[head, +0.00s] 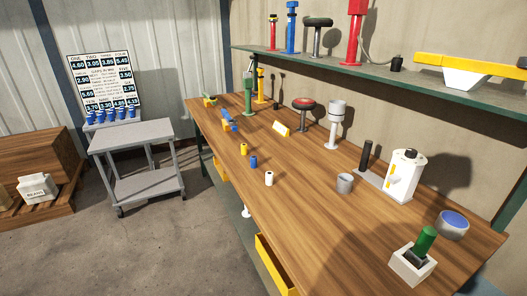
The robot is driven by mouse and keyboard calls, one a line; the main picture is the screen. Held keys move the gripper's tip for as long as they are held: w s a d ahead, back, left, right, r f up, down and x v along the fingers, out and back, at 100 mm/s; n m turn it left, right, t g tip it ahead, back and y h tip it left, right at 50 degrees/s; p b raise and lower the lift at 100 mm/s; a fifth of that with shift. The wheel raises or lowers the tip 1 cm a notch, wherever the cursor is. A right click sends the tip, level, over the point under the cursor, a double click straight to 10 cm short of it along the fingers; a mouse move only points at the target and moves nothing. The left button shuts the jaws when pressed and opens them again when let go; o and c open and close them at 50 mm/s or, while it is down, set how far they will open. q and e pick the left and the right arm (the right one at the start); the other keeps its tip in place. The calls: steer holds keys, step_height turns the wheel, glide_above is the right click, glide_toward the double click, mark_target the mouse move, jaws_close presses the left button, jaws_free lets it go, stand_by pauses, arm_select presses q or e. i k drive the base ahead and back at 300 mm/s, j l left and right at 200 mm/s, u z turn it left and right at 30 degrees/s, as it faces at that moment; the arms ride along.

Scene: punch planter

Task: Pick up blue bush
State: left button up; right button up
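A small blue cylinder (253,162), which looks like the blue bush, stands upright on the long wooden workbench (310,205). It stands between a similar yellow cylinder (244,149) and a white cylinder (269,179), apart from both, in a loose row near the bench's front left edge. Several other small blue cups or bushes (110,115) stand on a ledge below the number board at the far left. Neither of my grippers is in view.
A grey cup (345,184), a white machine (404,176), a blue-topped bowl (452,224) and a white box with a green cylinder (413,262) stand on the right of the bench. Presses stand along the back. A grey cart (137,140) stands left. A yellow drawer (274,267) sticks out below.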

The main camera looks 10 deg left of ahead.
mark_target(253, 159)
steer(key=i+j+z, duration=0.15)
steer(key=j, duration=0.2)
steer(key=i+j+z, duration=0.3)
steer(key=j, duration=0.4)
steer(key=i+j+z, duration=0.15)
steer(key=j, duration=0.25)
steer(key=i+j+z, duration=0.1)
steer(key=i+j, duration=0.15)
steer(key=j, duration=0.15)
steer(key=i+j+z, duration=0.15)
steer(key=j, duration=0.3)
steer(key=j+z, duration=0.15)
steer(key=j, duration=0.25)
steer(key=i, duration=0.05)
